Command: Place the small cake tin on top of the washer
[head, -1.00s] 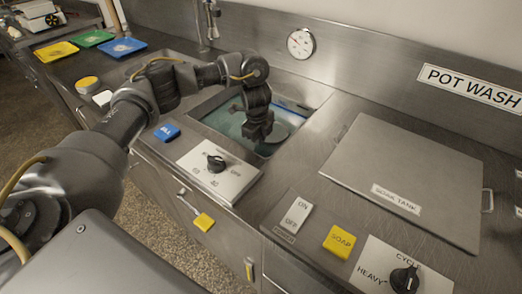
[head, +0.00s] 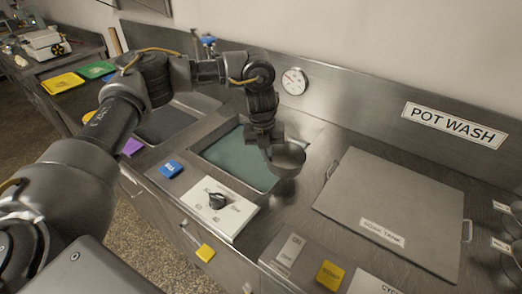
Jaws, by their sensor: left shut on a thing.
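My left gripper (head: 266,146) is shut on the rim of a small round grey metal cake tin (head: 288,158). The tin hangs above the right edge of the open sink basin (head: 232,157), which holds greenish water. The gripper fingertips are partly hidden by the wrist and the tin. No part is labelled as the washer; a square steel lid marked SOAK TANK (head: 395,205) lies flat to the right, under a POT WASH sign (head: 455,125). The lid's top is bare. My right gripper is out of view.
A dial panel (head: 214,208), a blue button (head: 171,169), an ON/OFF switch (head: 290,250) and a yellow SOAP button (head: 331,275) line the counter front. A round gauge (head: 294,81) is on the back wall. Bare steel separates the sink and lid.

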